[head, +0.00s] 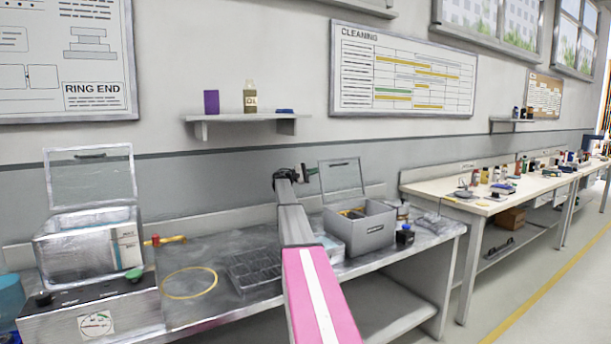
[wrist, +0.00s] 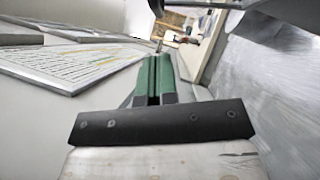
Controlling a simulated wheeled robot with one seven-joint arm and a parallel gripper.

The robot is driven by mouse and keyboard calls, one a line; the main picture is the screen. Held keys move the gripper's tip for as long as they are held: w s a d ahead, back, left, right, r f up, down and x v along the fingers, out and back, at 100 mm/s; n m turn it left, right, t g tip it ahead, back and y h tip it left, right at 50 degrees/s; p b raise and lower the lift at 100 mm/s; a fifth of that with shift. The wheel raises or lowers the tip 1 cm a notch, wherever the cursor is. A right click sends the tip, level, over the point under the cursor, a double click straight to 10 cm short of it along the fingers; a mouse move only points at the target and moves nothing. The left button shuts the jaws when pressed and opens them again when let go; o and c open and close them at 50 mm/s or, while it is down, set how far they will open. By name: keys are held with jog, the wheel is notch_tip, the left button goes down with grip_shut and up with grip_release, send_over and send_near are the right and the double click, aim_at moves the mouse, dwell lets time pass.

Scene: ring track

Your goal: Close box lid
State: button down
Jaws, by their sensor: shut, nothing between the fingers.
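Small things lie inside the box. My gripper (head: 312,172) is in the air just left of the raised lid. Its green fingers, also in the wrist view (wrist: 158,60), are together and empty. I cannot tell whether it touches the lid. A second, clear-sided container (head: 88,250) at the left also has its lid (head: 91,178) raised.
The metal bench (head: 205,255) also carries a yellow ring (head: 189,283), a dark compartment tray (head: 255,272) and a small dark bottle (head: 405,234) right of the grey box. A wall shelf (head: 245,118) is above. A second bench (head: 470,202) stands at the right.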

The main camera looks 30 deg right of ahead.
jog(key=shift+s+d+r, duration=0.3)
jog(key=shift+s+d, duration=0.05)
jog(key=shift+s, duration=0.35)
jog(key=shift+s+d+r, duration=0.3)
jog(key=shift+s+r, duration=0.05)
jog(key=shift+s, duration=0.3)
jog(key=shift+s+d+r, duration=0.3)
jog(key=shift+s+d, duration=0.05)
jog(key=shift+s, duration=0.35)
